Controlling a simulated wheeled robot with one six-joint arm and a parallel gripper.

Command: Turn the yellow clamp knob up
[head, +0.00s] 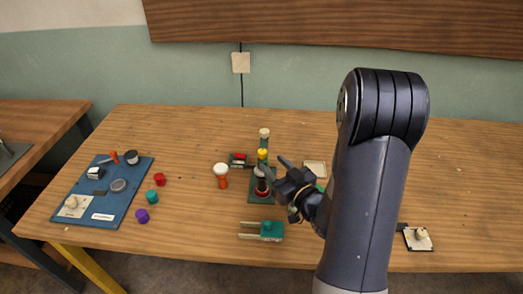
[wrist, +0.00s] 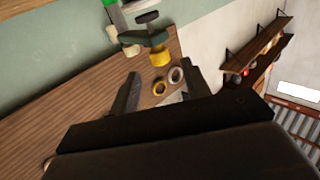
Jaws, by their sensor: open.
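The yellow clamp knob (head: 262,153) is on a small upright device with a dark green base (head: 256,197) near the middle of the table. In the wrist view the yellow knob (wrist: 160,57) hangs below a grey-green clamp part (wrist: 143,36), beyond the fingertips. My gripper (head: 281,168) is close to the right side of the device, and its arm hides part of the table behind it. In the wrist view my gripper (wrist: 162,80) has its two dark fingers spread apart with nothing held between them. I cannot tell from the head view how far the fingers are from the knob.
An orange part with a white top (head: 221,172) stands left of the device. A teal block with two prongs (head: 271,230) lies in front. A blue board (head: 100,195) with several parts lies at the left. A white-topped plate (head: 418,238) lies at the right edge.

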